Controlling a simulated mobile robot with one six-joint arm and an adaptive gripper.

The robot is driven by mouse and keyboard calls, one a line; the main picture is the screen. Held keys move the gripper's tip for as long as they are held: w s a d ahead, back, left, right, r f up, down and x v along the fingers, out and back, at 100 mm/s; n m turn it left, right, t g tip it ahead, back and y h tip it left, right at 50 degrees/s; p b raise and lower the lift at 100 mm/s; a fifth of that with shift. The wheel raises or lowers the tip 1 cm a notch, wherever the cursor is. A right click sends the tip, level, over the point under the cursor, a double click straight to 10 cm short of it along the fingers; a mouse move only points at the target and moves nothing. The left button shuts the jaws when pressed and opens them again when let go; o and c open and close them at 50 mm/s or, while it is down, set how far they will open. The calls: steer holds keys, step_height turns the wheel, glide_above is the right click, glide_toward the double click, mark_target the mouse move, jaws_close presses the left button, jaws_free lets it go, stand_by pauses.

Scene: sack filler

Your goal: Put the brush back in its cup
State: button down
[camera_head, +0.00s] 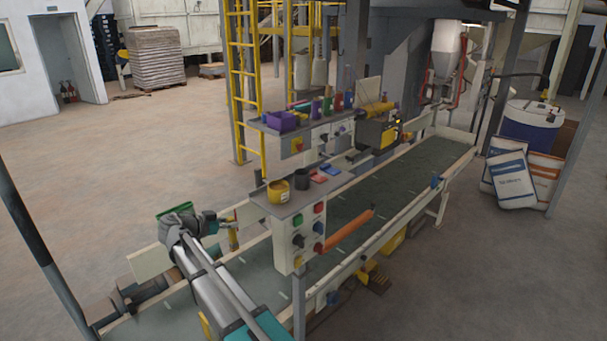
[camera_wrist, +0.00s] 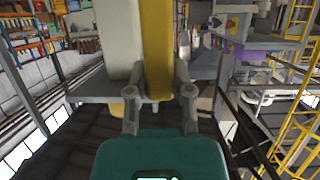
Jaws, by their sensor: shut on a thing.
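My gripper (camera_head: 222,226) is at the left of the front control post in the head view. It is shut on a yellow piece, taken as the brush (camera_head: 233,240), which hangs beside the conveyor's far rail. In the wrist view the fingers (camera_wrist: 160,96) close around the yellow brush (camera_wrist: 157,45), with a cream block directly beside it; I cannot tell whether that block is part of it. A yellow cup (camera_head: 278,191) and a dark cup (camera_head: 302,179) stand upright on the front post's grey shelf, right of my gripper. Which cup is the brush's is unclear.
Red and blue items (camera_head: 325,174) lie on the shelf right of the cups. A farther shelf holds a purple bin (camera_head: 285,121) and several coloured containers. The conveyor (camera_head: 405,173) runs below. A yellow ladder (camera_head: 242,80) stands behind. The floor at left is clear.

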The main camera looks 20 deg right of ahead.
steer(key=s+d+r+p, duration=0.2)
steer(key=r+p, duration=0.6)
steer(key=s+d+r+p, duration=0.2)
steer(key=d+r+p, duration=0.1)
steer(key=r+p, duration=0.5)
steer(key=s+d+r+p, duration=0.2)
steer(key=r+p, duration=0.6)
steer(key=r, duration=0.1)
steer(key=shift+s+d+r+n+t, duration=0.15)
steer(key=shift+r+n+t, duration=0.15)
steer(key=shift+t, duration=0.1)
steer(key=shift+d, duration=0.15)
steer(key=d+r+b+x, duration=0.1)
steer(key=r+b+x, duration=0.1)
steer(key=x, duration=1.5)
steer(key=shift+w+d+r, duration=0.35)
steer(key=shift+d+r, duration=0.05)
steer(key=shift+r, duration=0.15)
steer(key=shift+f+b, duration=2.15)
steer(key=shift+b, duration=0.05)
steer(key=shift+f, duration=0.15)
